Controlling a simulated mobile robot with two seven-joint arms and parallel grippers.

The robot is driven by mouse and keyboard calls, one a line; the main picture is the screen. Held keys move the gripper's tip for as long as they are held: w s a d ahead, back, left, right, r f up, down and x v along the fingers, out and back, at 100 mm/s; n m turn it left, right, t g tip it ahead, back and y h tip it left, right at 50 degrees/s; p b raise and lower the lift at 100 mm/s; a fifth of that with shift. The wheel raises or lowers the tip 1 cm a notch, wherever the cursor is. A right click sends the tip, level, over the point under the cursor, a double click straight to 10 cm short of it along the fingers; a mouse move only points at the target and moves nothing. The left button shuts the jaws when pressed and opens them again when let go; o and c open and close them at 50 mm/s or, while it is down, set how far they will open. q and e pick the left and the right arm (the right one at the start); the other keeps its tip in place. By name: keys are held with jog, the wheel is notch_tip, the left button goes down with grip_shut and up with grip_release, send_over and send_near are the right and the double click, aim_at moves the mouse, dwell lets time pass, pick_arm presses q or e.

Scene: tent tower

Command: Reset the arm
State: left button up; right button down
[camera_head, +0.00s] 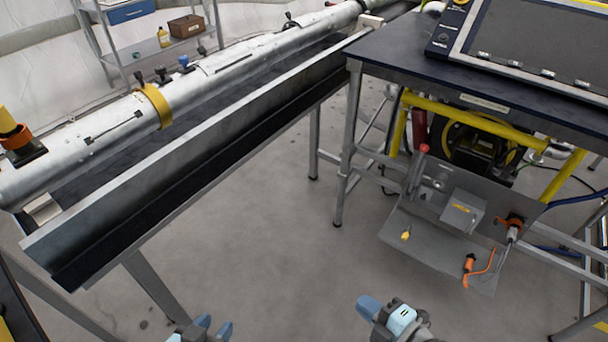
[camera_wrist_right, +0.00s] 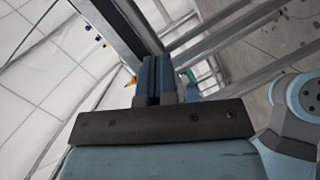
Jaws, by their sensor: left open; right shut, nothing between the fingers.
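My left gripper (camera_head: 213,326) shows at the bottom edge of the head view, with its two blue fingertips apart and nothing between them. My right gripper (camera_head: 368,306) is at the bottom, right of centre, over the bare floor. Its blue fingers are together and empty, and they also show in the right wrist view (camera_wrist_right: 156,78). Both grippers are clear of the furniture in the head view. Most of the left arm is out of the frame.
A long silver pipe (camera_head: 110,120) lies on a metal trough (camera_head: 150,195) at the left. A dark-topped table (camera_head: 410,55) with a console (camera_head: 530,40) stands at the right. Below it is a grey panel (camera_head: 440,255) with orange-handled parts. The floor (camera_head: 270,240) between is clear.

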jog(key=s+d+f+m+g+h, duration=0.1)
jog(key=s+d+m+h, duration=0.2)
jog(key=d+m, duration=0.45)
jog(key=s+d+f+m+g+h, duration=0.1)
jog(key=s+d+m+h, duration=0.3)
jog(key=d+m, duration=0.35)
jog(key=w+a+r+m+t, duration=0.2)
jog(key=a+r+m, duration=0.15)
jog(key=a, duration=0.65)
pick_arm(q)
notch_tip(320, 180, up, 16)
jog(key=s+a+y+p, duration=0.1)
jog(key=a+p, duration=0.1)
jog(key=p, duration=2.3)
jog(key=shift+s+a+r+g+p, duration=0.15)
jog(key=shift+s+r+g+p, duration=0.15)
jog(key=shift+g+p, duration=0.1)
pick_arm(e)
notch_tip(320, 180, up, 16)
jog(key=s+d, duration=0.1)
jog(key=shift+s+d+m+g, duration=0.15)
jog(key=shift+d+m+g, duration=0.1)
jog(key=shift+m+g, duration=0.1)
